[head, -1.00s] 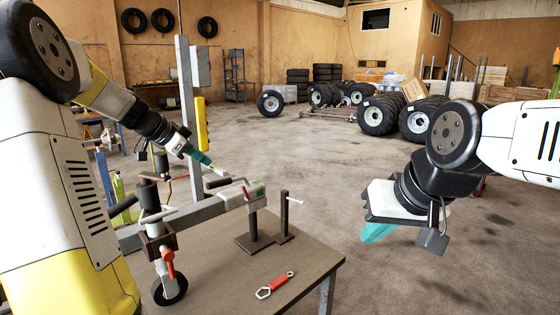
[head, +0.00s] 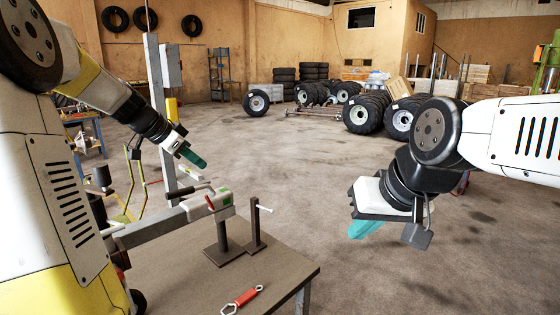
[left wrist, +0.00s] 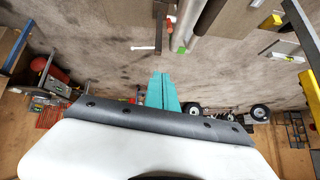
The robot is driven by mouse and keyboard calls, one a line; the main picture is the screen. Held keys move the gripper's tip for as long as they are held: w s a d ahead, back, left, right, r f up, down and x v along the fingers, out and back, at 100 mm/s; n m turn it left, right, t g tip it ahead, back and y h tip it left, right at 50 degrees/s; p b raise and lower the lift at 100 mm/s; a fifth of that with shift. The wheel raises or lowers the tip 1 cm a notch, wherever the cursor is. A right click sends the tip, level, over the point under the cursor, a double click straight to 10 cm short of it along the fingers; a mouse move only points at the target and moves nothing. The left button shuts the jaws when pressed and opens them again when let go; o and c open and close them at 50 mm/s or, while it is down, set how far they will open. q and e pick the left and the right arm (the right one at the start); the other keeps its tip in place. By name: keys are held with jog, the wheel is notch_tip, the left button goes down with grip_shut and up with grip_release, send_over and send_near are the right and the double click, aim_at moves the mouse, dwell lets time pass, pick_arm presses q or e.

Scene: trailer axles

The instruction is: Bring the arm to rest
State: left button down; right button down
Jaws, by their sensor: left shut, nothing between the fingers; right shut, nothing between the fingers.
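My left gripper (head: 193,156) is at the left of the head view, in the air above and behind the coupling on the table. Its teal fingers are shut and hold nothing. In the left wrist view its fingers (left wrist: 162,92) lie side by side with only a thin line between them. My right gripper (head: 364,229) hangs at the right of the head view, pointing down-left over open floor. Its teal fingers are shut and empty.
A table (head: 268,266) holds a grey coupling (head: 207,204) on a steel drawbar, a dark post stand (head: 223,243) and a red-handled wrench (head: 242,299). A grey upright post (head: 157,100) stands close to my left gripper. Wheels (head: 367,112) lie far back. The middle floor is clear.

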pick_arm(q)
jog(key=s+d+n+y, duration=0.1)
jog(key=s+d+n, duration=0.1)
jog(key=s, duration=0.7)
jog(key=s+d+f+n+y, duration=0.1)
jog(key=s+d+n, duration=0.2)
jog(key=s, duration=0.6)
jog(key=s+d+f+n+y, duration=0.1)
jog(key=s+d+n, duration=0.2)
jog(key=s, duration=0.7)
jog(key=shift+d+f+n, duration=0.15)
jog(key=shift+d+n, duration=0.1)
jog(key=shift+n, duration=0.55)
jog(key=shift+a, duration=0.1)
